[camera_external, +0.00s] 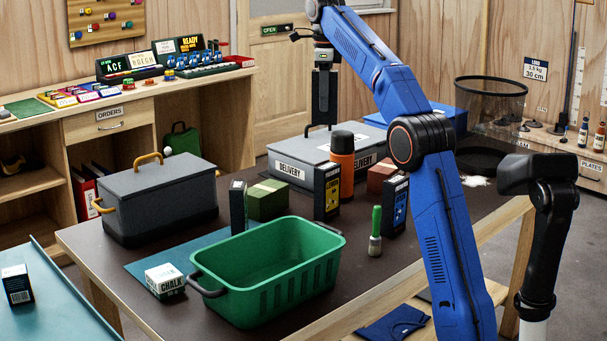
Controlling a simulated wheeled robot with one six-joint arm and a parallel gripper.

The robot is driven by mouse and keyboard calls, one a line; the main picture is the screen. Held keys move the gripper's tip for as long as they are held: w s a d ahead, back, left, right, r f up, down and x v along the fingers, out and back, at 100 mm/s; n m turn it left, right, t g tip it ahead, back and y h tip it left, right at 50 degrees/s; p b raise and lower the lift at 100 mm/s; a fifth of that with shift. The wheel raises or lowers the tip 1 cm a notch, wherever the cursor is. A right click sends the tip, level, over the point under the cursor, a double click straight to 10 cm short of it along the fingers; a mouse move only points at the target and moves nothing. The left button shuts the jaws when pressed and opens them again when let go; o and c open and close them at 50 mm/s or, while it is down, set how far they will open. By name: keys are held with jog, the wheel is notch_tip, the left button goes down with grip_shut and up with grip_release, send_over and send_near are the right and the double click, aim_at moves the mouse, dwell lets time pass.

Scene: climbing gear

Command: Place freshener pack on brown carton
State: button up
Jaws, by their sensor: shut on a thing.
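My gripper (323,68) points straight down above the grey delivery box at the back of the table. It is shut on a dark upright pack (323,98), probably the freshener pack; its label is not readable from here. The pack hangs in the air, above and left of the brown carton. The brown carton (380,177) is a small reddish-brown block on the table, partly hidden by the orange flask and a black box with a blue label.
Near the carton stand the orange flask (342,163), a yellow-labelled black box (327,192), a blue-labelled black box (394,205) and a green-handled brush (376,230). The delivery box (300,157), green carton (267,200) and green basket (265,270) lie left of it.

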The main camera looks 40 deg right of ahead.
jog(key=s+d+m, duration=0.2)
jog(key=s+d, duration=0.2)
jog(key=d, duration=0.5)
jog(key=s+d+m, duration=0.1)
jog(key=s+d, duration=0.3)
jog(key=d, duration=0.6)
send_over(387, 166)
jog(key=shift+w+d+f, duration=0.1)
jog(key=shift+d+f, duration=0.05)
jog(key=shift+f, duration=7.35)
jog(key=shift+f, duration=0.1)
jog(key=o, duration=1.1)
notch_tip(387, 166, up, 12)
